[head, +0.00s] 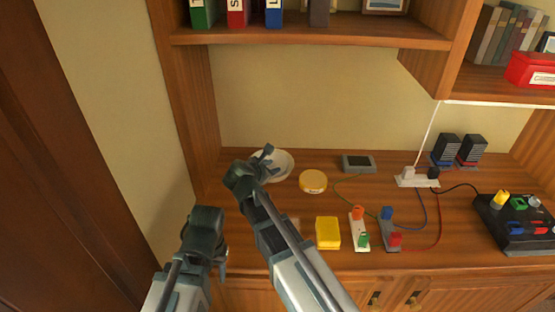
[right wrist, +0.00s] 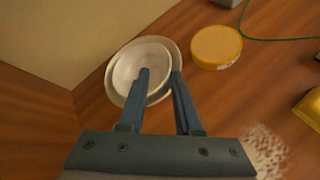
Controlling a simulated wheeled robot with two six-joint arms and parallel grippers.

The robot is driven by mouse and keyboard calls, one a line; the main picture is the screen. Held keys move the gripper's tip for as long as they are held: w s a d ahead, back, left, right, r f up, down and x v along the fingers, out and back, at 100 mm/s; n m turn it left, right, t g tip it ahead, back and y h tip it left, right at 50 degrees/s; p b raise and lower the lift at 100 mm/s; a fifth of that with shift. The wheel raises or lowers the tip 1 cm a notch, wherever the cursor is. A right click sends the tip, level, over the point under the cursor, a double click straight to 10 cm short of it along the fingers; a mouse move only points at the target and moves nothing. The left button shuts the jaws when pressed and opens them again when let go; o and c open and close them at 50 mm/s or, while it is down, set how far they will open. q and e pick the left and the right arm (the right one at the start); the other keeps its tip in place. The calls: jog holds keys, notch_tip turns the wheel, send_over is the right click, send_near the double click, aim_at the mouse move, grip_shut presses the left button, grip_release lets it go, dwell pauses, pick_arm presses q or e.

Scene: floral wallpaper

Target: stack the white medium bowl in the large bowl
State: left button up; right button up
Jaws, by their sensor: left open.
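The white medium bowl (right wrist: 128,68) sits nested inside the large bowl (right wrist: 115,92), whose paler grey-beige rim shows around it in the right wrist view. In the head view, the large bowl (head: 286,164) stands on the wooden counter, partly hidden by my right gripper (head: 265,162). My right gripper, also in the right wrist view (right wrist: 160,74), has its fingers apart. One fingertip shows over the inside of the medium bowl, the other near its right rim; contact cannot be told. My left gripper (head: 205,245) is open and empty, low at the left.
A round yellow-lidded tin (head: 313,181) stands just right of the bowls. A shelf (head: 310,38) hangs above the counter, and a wooden upright (head: 188,90) borders the left.

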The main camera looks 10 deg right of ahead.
jog(key=shift+p+v, duration=0.45)
jog(key=shift+v, duration=1)
